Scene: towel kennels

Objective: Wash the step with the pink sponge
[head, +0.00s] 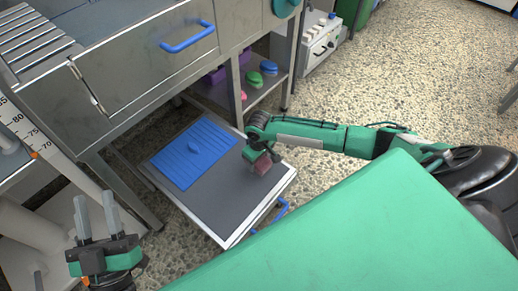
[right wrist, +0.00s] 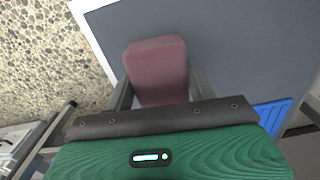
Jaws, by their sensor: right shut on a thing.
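The step (head: 225,225) is a low grey platform with a pale rim, below the metal cabinet. A blue ribbed mat (head: 205,140) covers its far left part. My right gripper (head: 259,156) is over the step's right part, pointing down, shut on the dull pink sponge (head: 262,166). In the right wrist view the sponge (right wrist: 157,68) sits between the fingers, with the step's grey top (right wrist: 230,45) behind it. I cannot tell if the sponge touches the step. My left gripper (head: 97,212) is at the lower left, its grey fingers apart and empty.
A blue handle (head: 271,216) is on the step's near right side. Under the cabinet, a shelf holds a green item (head: 254,79), a blue item (head: 269,67) and purple bins (head: 215,76). A blue-handled drawer (head: 150,62) is above. Speckled floor (head: 400,85) lies open to the right.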

